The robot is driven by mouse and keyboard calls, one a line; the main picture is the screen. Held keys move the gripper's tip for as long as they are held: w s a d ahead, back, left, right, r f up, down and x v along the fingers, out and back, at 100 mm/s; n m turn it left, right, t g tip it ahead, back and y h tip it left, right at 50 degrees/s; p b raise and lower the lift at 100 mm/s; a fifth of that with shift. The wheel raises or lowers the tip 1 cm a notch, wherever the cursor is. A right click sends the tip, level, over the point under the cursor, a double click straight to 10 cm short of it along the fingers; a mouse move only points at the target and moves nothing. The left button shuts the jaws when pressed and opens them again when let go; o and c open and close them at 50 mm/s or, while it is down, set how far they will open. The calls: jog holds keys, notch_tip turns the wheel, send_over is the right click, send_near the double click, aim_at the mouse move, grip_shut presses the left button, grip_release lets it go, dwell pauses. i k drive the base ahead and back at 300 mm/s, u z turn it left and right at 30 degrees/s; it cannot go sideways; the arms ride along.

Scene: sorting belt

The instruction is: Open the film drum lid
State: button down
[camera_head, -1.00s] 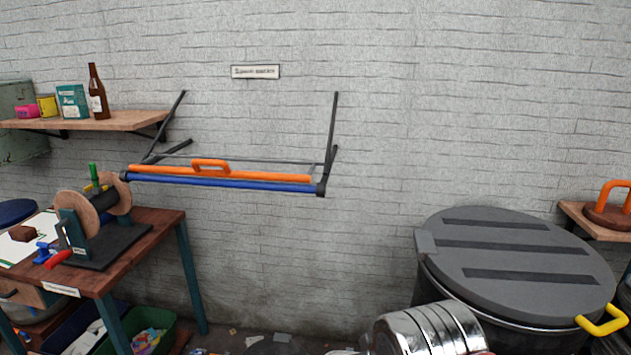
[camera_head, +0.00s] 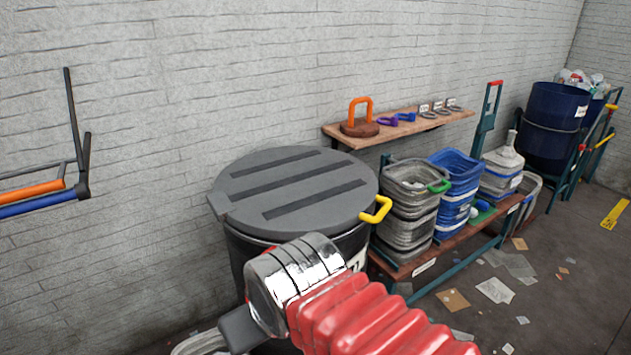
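The film drum is a black drum (camera_head: 240,262) in the middle of the view, against the brick wall. Its grey ribbed lid (camera_head: 300,205) lies shut on top. A yellow handle (camera_head: 377,210) sticks out from the lid's right front edge. A label on the drum's front is mostly hidden by my arm. My arm, with a red bellows and a shiny metal joint, rises in front of the drum. My gripper is not clearly visible; its fingers are out of the picture or hidden at the bottom left of the arm.
A wooden shelf (camera_head: 385,133) holds an orange-handled tool (camera_head: 359,118) and rings behind the drum. Paper scraps litter the floor. A wall-mounted rack bar (camera_head: 40,200) is at left.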

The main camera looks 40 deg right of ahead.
aim_at(289, 192)
jog(key=z, duration=0.35)
jog(key=k, duration=1.35)
jog(key=u, duration=0.25)
jog(key=i, duration=1.2)
jog(key=z, duration=0.6)
jog(key=i, duration=0.75)
jog(key=z, duration=0.3)
